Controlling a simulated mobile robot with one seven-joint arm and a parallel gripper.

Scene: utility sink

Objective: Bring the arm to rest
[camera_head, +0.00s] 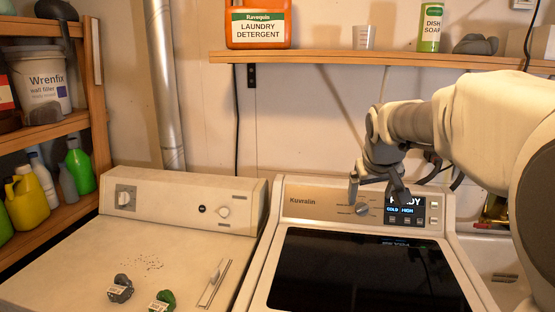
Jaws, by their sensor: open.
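My gripper (376,197) is at the end of my arm, which reaches in from the right edge. Its fingers point down and are apart, with nothing seen between them. It is in front of the control panel of the right-hand machine (300,200), close to the round dial (361,209) and left of the lit display (405,210). I cannot tell whether a finger touches the dial. The display reads "COLD" and "HIGH", and its upper word is partly hidden by the gripper.
A wooden shelf (340,57) above holds laundry detergent (258,24), a cup (364,37) and dish soap (432,27). A wooden rack (98,95) stands left. The left machine's top (60,270) bears small dark and green items. The right machine's dark lid (350,275) is clear.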

